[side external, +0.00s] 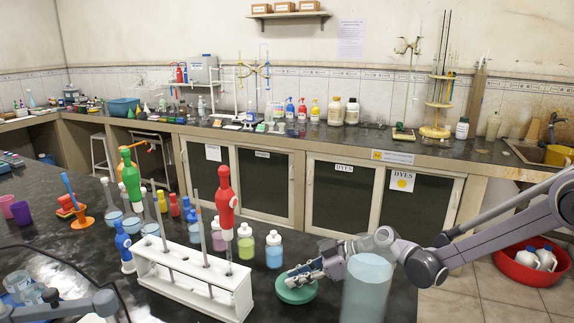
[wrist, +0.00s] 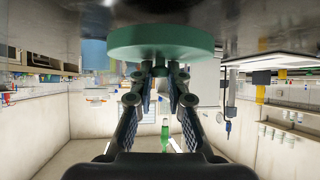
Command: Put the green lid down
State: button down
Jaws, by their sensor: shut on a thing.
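The green lid (side external: 296,288) is a flat round disc low at the dark bench top, right of the white rack. My gripper (side external: 306,277) comes in from the right and is shut on it. In the wrist view the green lid (wrist: 161,41) spans the top centre, with my gripper's fingertips (wrist: 160,66) closed on a short stub of it. The lid looks level and very close to the bench surface; I cannot tell if it touches.
A large jar of pale blue liquid (side external: 367,285) stands just right of the lid, close to my arm. The white rack (side external: 190,278) with tubes is on the left. Small bottles (side external: 274,249) stand behind. A little dark bench (side external: 330,308) shows in front of the lid.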

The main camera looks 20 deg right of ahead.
jog(key=s+d+r, duration=0.2)
jog(key=d+r, duration=0.5)
jog(key=d, duration=0.4)
notch_tip(320, 180, up, 8)
jog(key=n+g+y, duration=0.2)
jog(key=n+g, duration=0.1)
jog(key=n, duration=0.1)
send_over(305, 294)
notch_tip(305, 294, down, 18)
jog(key=shift+a+r, duration=0.15)
jog(key=shift+r, duration=0.05)
jog(key=shift+f, duration=0.1)
jog(key=c, duration=1.3)
grip_release()
